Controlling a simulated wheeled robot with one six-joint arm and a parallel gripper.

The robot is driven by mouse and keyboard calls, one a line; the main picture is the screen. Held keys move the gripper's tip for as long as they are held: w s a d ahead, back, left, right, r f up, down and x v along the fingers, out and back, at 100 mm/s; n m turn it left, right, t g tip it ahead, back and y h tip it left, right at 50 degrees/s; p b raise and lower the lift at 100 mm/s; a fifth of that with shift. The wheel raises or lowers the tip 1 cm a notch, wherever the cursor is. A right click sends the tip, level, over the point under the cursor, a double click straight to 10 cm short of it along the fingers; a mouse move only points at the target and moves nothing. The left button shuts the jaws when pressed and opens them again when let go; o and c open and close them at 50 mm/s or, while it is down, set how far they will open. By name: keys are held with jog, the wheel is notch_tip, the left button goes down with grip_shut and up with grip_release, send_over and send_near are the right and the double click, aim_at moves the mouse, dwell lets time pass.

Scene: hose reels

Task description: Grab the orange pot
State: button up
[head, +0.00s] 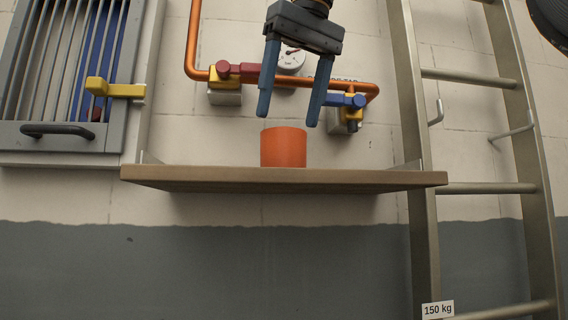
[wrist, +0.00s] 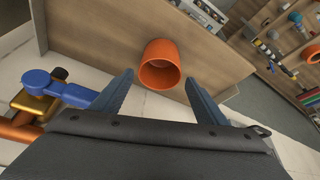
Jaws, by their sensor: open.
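The orange pot (head: 284,148) stands upright on a wooden shelf (head: 230,175), near its middle. In the wrist view the pot (wrist: 160,66) shows its open rim and hollow inside, between and beyond the fingertips. My gripper (head: 288,120) is open and empty, with its two blue fingers pointing down just above the pot in the head view. The fingers (wrist: 158,78) also show in the wrist view, one on each side of the pot. I see no contact between fingers and pot.
Behind my gripper, a copper pipe (head: 192,40) with a red valve handle (head: 240,69), a blue one (head: 346,100) and a gauge runs along the wall. A metal ladder (head: 412,120) stands at right, a barred cabinet (head: 55,75) at left. The shelf is clear beside the pot.

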aim_at(283, 136)
jog(key=shift+p+x, duration=0.4)
jog(key=shift+x, duration=2.55)
jog(key=shift+w+a+r, duration=0.1)
jog(key=shift+r, duration=0.05)
jog(key=c, duration=0.9)
